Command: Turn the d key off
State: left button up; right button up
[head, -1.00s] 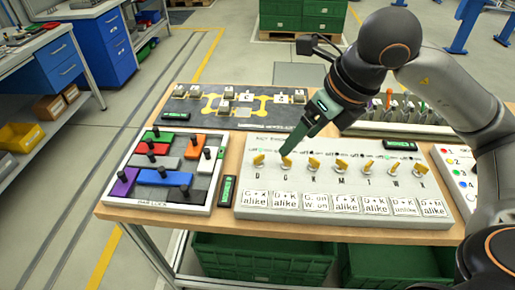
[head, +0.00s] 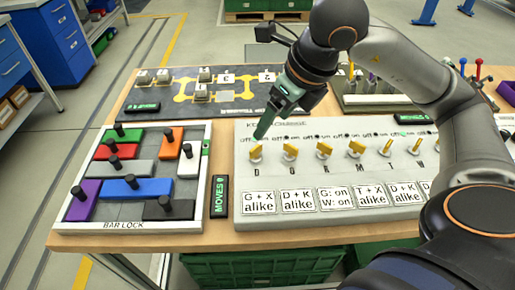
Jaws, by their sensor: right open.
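The key switch panel (head: 240,185) is a pale board with a row of yellow keys, with off and on marks above them and letters below. My left gripper is not in view.
Cards with rules such as "D + K alike" (head: 297,201) lie along the panel's front. A bar lock tray (head: 125,226) with coloured bars and black pegs stands at left. A black moves display (head: 219,196) lies between them. A dark board with yellow tracks (head: 185,112) is behind.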

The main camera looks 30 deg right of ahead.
aim_at(257, 147)
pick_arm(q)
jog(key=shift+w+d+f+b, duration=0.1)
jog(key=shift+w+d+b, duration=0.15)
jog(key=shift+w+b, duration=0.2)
pick_arm(e)
jog(key=x, duration=1.1)
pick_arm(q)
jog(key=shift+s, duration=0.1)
pick_arm(e)
jog(key=shift+c, duration=0.2)
grip_shut()
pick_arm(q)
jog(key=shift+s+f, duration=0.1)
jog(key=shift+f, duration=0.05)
